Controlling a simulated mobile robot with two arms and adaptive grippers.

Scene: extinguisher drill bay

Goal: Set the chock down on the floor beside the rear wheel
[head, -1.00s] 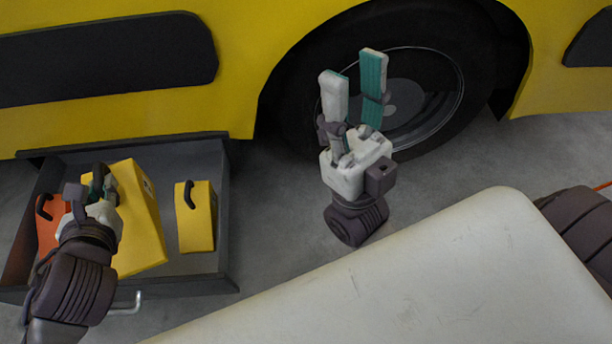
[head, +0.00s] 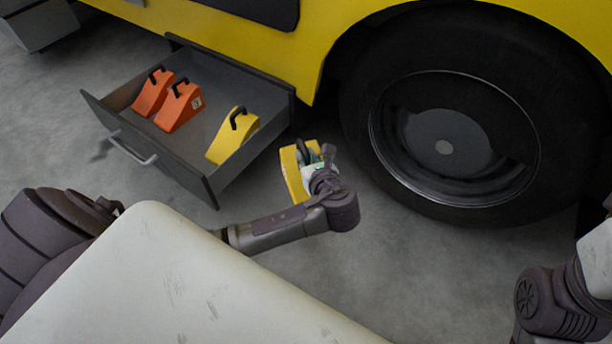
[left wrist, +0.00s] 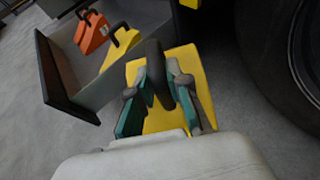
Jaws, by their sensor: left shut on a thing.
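My left gripper (head: 318,165) is shut on the black handle of a yellow chock (head: 292,178). In the left wrist view the gripper (left wrist: 158,100) has a finger on each side of the handle, above the yellow chock (left wrist: 190,62). The chock is outside the drawer, between the drawer and the big black wheel (head: 375,125), apart from the tyre. I cannot tell whether its underside touches the floor. My arm hides part of it. Part of my right arm shows at the right edge of the head view; its fingers are out of frame.
An open grey drawer (head: 203,188) under the yellow vehicle (head: 230,35) holds two orange chocks (head: 181,107) and another yellow chock (head: 232,136). Bare grey floor (head: 400,260) lies in front of the wheel.

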